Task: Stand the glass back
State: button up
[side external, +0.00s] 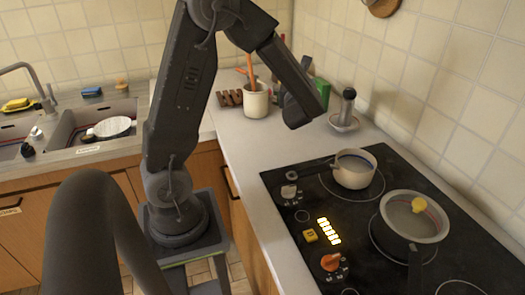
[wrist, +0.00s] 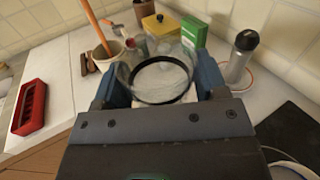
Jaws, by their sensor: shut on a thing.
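A clear glass (wrist: 160,72) with a dark ring shows between the two blue-grey fingers of my gripper (wrist: 160,78) in the wrist view. My gripper is shut on the glass, with a finger on either side of it. The counter is visible around and behind the glass. In the side external view my arm reaches over the back of the counter, and its last link hides the glass and most of the gripper. I cannot tell whether the glass touches the counter.
A white crock (side external: 256,101) with an orange-handled tool stands left of my gripper. The hob (side external: 300,215) holds two pots. The counter before it is clear.

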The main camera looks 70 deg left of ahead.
jog(key=s+a+f, duration=0.3)
jog(key=s, duration=0.7)
jog(key=shift+w+a+f, duration=0.1)
jog(key=shift+f, duration=6.6)
jog(key=shift+f, duration=0.1)
jog(key=o, duration=1.2)
jog(key=shift+f, duration=0.1)
jog(key=shift+c, duration=0.2)
